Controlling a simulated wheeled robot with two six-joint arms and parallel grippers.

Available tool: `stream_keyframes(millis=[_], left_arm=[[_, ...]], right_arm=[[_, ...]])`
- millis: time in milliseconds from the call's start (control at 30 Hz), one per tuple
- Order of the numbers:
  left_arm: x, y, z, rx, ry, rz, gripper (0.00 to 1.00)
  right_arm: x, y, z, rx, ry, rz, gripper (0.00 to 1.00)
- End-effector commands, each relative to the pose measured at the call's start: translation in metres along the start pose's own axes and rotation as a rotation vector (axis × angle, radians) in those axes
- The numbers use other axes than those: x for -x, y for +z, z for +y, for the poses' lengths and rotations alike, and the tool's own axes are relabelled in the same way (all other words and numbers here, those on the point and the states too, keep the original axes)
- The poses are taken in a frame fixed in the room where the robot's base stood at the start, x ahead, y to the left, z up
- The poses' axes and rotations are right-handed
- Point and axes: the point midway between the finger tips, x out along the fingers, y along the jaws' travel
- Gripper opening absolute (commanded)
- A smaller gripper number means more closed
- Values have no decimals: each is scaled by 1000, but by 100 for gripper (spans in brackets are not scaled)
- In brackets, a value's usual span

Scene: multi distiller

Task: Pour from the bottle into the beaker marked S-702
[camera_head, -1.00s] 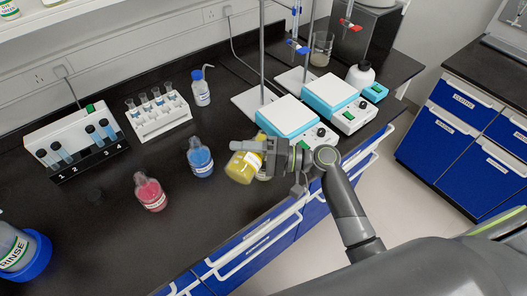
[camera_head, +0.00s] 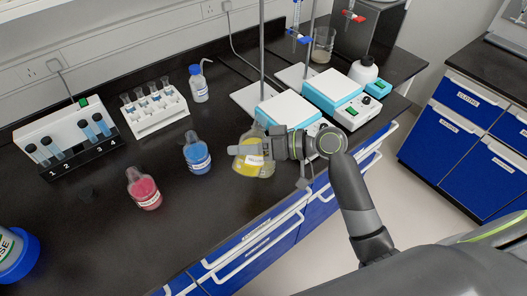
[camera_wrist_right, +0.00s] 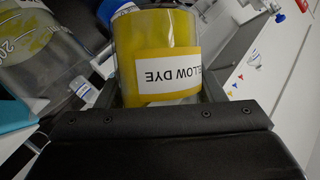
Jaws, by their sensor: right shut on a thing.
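My right gripper (camera_head: 262,150) is shut on the yellow dye bottle (camera_head: 250,161) above the front of the bench, before the hotplates. In the right wrist view the bottle (camera_wrist_right: 155,45) fills the middle between the fingers, its label reading "...LLOW DYE" upside down. A clear glass vessel with graduations (camera_wrist_right: 35,50) stands close beside it at the left of that view, with yellow showing in it. I cannot read S-702 on anything. In the head view the gripper and bottle overlap that spot, so I cannot tell the vessel apart there. My left gripper is not in view.
A red bottle (camera_head: 144,190) and a blue bottle (camera_head: 197,155) stand left of the gripper. Two hotplates (camera_head: 287,111) (camera_head: 333,92) with stands are behind it. Another beaker (camera_head: 323,46) stands at the back. Tube racks (camera_head: 156,113) (camera_head: 80,150) are farther left.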

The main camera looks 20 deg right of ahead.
Motion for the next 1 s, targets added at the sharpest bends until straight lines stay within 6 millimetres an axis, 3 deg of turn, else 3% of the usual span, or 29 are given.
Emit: stream_keyframes(millis=[300, 500, 600, 1000], left_arm=[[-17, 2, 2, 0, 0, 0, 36], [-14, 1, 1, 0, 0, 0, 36], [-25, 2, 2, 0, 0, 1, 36], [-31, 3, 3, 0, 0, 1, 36]], right_arm=[[-4, 5, -10, 303, 122, -15, 25], [0, -4, -24, 473, 193, -27, 25], [-3, 2, -20, 538, 221, -33, 25], [-3, 2, -22, 628, 260, -42, 25]])
